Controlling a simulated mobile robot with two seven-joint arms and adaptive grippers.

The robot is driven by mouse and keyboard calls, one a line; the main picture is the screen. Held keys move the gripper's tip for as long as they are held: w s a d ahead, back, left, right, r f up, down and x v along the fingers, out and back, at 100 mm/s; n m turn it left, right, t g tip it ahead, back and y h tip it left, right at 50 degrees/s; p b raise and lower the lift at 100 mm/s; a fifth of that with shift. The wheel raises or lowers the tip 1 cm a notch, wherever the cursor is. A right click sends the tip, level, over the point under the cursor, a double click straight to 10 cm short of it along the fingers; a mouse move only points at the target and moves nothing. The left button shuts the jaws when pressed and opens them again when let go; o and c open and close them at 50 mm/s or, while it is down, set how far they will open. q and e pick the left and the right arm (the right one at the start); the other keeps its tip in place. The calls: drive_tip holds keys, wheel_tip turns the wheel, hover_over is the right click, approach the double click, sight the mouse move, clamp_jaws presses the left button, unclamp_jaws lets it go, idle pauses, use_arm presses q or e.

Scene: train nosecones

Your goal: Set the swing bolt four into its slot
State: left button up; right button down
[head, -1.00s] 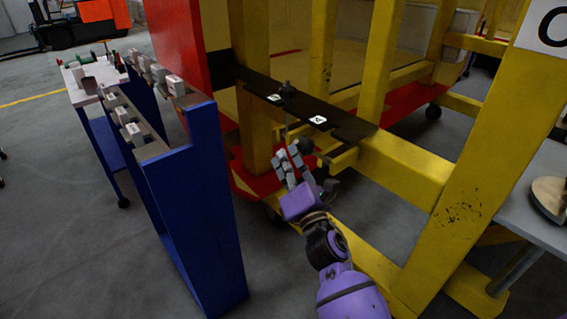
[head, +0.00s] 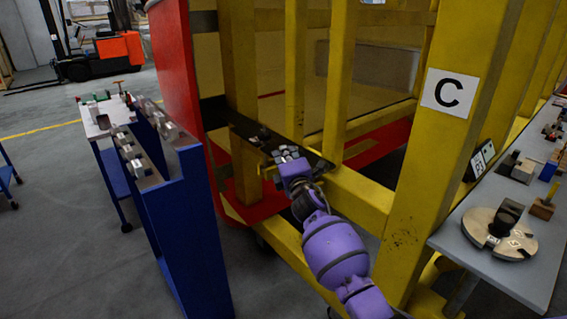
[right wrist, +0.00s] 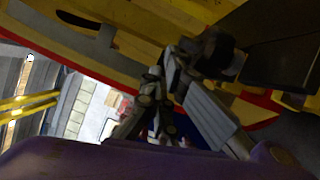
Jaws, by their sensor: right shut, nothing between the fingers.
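My right gripper (head: 290,154) is shut and empty. It is in front of the dark slotted plate (head: 242,124) on the yellow frame, and covers part of that plate. In the right wrist view the fingers (right wrist: 165,88) are close to a dark rounded piece (right wrist: 218,52), perhaps the swing bolt's knob. I cannot tell whether they touch it. The swing bolt and its slot are not clear in the head view, since the gripper hides that area. My left gripper is not in view.
A yellow post with a C sign (head: 449,93) stands to the right of my arm. A blue rack (head: 190,220) stands at the left. Grey floor is clear at the lower left.

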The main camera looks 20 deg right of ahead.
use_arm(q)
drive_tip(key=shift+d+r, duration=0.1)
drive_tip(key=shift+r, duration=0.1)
use_arm(e)
drive_tip(key=shift+w+d+r, duration=0.2)
drive_tip(key=shift+w+d, duration=0.05)
drive_tip(key=shift+d, duration=0.25)
drive_tip(key=shift+w+d+r, duration=0.15)
drive_tip(key=shift+w+d, duration=0.05)
drive_tip(key=shift+d, duration=0.25)
drive_tip(key=shift+f, duration=0.1)
